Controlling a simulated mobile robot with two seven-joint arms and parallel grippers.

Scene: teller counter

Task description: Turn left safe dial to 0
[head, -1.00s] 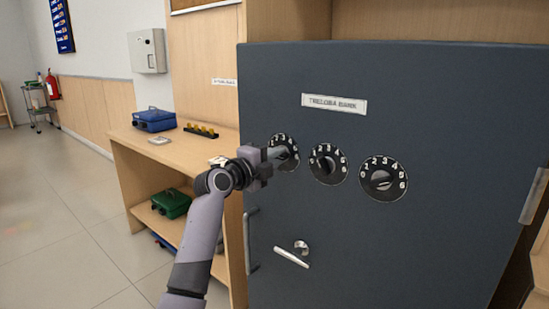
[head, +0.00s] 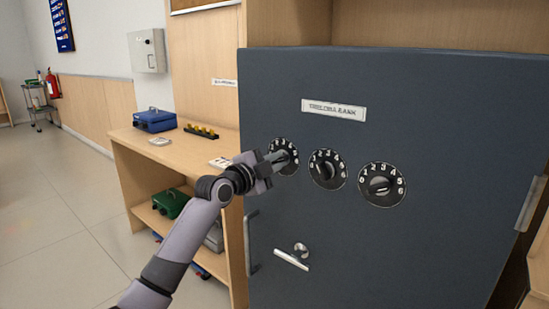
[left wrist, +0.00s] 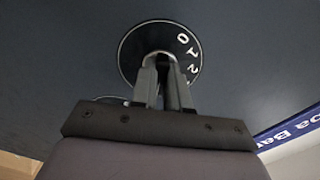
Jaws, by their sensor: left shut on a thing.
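The dark grey safe (head: 400,250) fills the right half of the head view, with three black numbered dials in a row. The left dial (head: 289,146) is partly covered by my left gripper (head: 275,160). The left gripper is shut on the knob of the left dial. In the left wrist view the left dial (left wrist: 132,45) shows the digits 0, 1 and 2 at its upper right, and the fingers (left wrist: 160,72) hide the knob and lower part. The pointer's exact reading is hidden. My right gripper is not in view.
The middle dial (head: 328,184) and right dial (head: 396,196) sit to the right. A lever handle (head: 290,260) is below, and a vertical bar (head: 251,242) is at the safe's left edge. A wooden counter (head: 185,155) with a blue box (head: 154,121) stands left.

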